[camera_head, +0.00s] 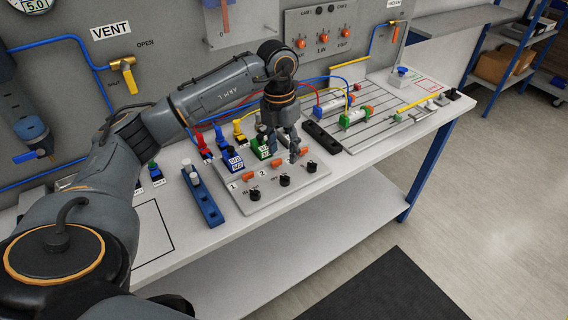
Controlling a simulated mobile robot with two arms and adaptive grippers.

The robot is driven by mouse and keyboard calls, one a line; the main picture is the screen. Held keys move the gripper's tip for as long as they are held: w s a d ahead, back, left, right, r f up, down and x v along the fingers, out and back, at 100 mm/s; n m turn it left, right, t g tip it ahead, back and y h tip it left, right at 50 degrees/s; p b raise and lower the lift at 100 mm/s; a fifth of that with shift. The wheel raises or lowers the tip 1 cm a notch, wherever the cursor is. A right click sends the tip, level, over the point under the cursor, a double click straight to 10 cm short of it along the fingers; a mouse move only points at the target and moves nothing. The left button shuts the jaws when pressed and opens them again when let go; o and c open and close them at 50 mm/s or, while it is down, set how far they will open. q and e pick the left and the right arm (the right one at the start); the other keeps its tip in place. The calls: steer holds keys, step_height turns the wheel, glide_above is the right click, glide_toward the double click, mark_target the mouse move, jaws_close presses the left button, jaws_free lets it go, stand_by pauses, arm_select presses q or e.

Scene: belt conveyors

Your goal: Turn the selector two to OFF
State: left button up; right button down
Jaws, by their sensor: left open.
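The light grey control panel (229,201) lies on the bench with a row of black rotary knobs along its front. The middle black knob (284,181) is in front of an orange piece (277,163) beside the label "2". Which way the knob points is too small to read. My left gripper (285,153) points down, open and empty, over the back right of the panel. Its fingers are above and behind the middle knob and apart from it; they partly cover the area by the right-hand orange piece (303,151). My right gripper is out of view.
Blue and green labelled blocks (234,160) stand close left of my gripper. A blue rail with white pegs (202,196) is left of the panel. A right knob (311,167) and left knob (255,194) flank the middle one. Space in front of the bench is clear.

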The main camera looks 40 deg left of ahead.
arm_select(q)
step_height(320, 180, up, 4)
steer(key=shift+a+f, duration=0.15)
steer(key=shift+f, duration=0.05)
stand_by(0.4)
